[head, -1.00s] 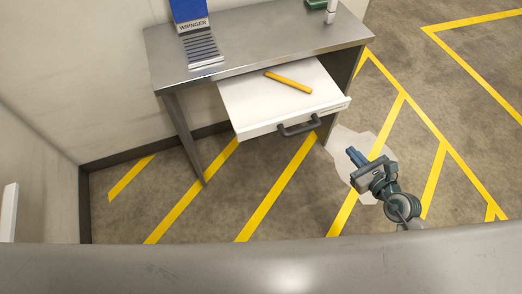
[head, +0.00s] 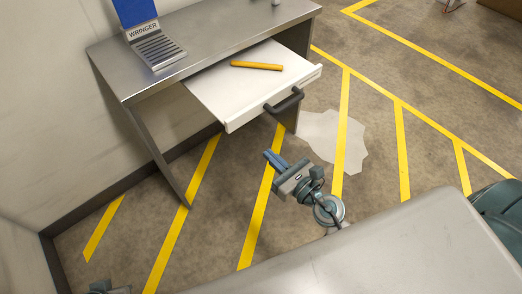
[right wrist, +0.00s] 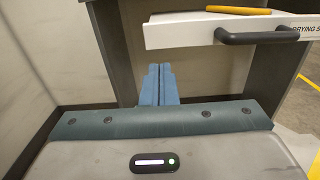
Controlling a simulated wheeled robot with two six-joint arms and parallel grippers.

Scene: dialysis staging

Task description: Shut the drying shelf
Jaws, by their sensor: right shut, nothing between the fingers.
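The drying shelf (head: 225,92) is a white pull-out shelf under the steel table. It stands out from the table, with a dark bar handle (head: 284,100) on its front. A yellow stick-like item (head: 257,65) lies on it. My right gripper (head: 272,158) is shut and empty, below and in front of the shelf and apart from it. In the right wrist view its blue fingers (right wrist: 158,86) are together, left of and lower than the handle (right wrist: 262,37). A small part of what looks like my left arm (head: 105,287) shows at the bottom left; its gripper is not in view.
The steel table (head: 215,50) carries a blue device marked WRINGER (head: 137,14) and its ridged plate. A wall stands at the left. A pale patch (head: 330,140) lies on the yellow-striped floor, which is open to the right. A grey surface fills the lower right.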

